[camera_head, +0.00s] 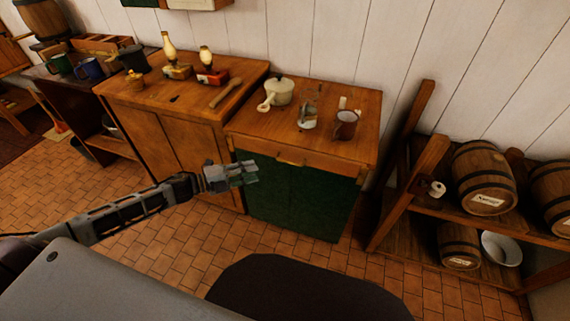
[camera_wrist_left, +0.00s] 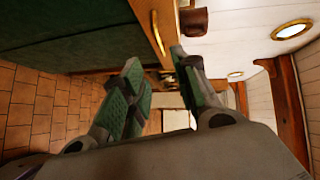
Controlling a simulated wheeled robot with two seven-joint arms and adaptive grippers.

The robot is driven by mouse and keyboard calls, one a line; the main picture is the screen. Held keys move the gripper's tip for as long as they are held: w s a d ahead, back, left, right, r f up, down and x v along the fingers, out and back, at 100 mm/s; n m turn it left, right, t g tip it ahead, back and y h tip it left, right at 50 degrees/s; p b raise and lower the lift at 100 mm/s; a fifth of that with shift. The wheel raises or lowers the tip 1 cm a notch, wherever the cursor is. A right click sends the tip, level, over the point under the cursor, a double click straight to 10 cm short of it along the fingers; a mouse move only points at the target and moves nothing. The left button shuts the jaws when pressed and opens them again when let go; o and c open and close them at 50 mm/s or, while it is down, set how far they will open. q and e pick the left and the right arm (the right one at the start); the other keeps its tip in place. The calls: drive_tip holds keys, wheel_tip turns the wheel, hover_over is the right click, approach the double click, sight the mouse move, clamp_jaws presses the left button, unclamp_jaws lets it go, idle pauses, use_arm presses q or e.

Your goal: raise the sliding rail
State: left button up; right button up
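I cannot make out for certain which part is the sliding rail. The green-fronted cabinet (camera_head: 290,200) has a wooden top and a wooden drawer front with a brass handle (camera_head: 292,160); the handle also shows in the left wrist view (camera_wrist_left: 158,33). My left gripper (camera_head: 246,174) is in front of the cabinet's upper left part, left of the handle in the head view. In the left wrist view its green-padded fingers (camera_wrist_left: 164,78) are spread, with nothing seen between them. My right gripper is not in view.
On the cabinet top stand a white pot (camera_head: 279,92), a metal utensil (camera_head: 308,117) and a brown mug (camera_head: 346,124). A wooden cabinet (camera_head: 160,130) with two lamps adjoins on the left. A rack with barrels (camera_head: 482,175) stands on the right. Tiled floor (camera_head: 150,245) is open at left.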

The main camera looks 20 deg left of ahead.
sight(291, 158)
use_arm(q)
drive_tip(key=shift+w+d, duration=0.15)
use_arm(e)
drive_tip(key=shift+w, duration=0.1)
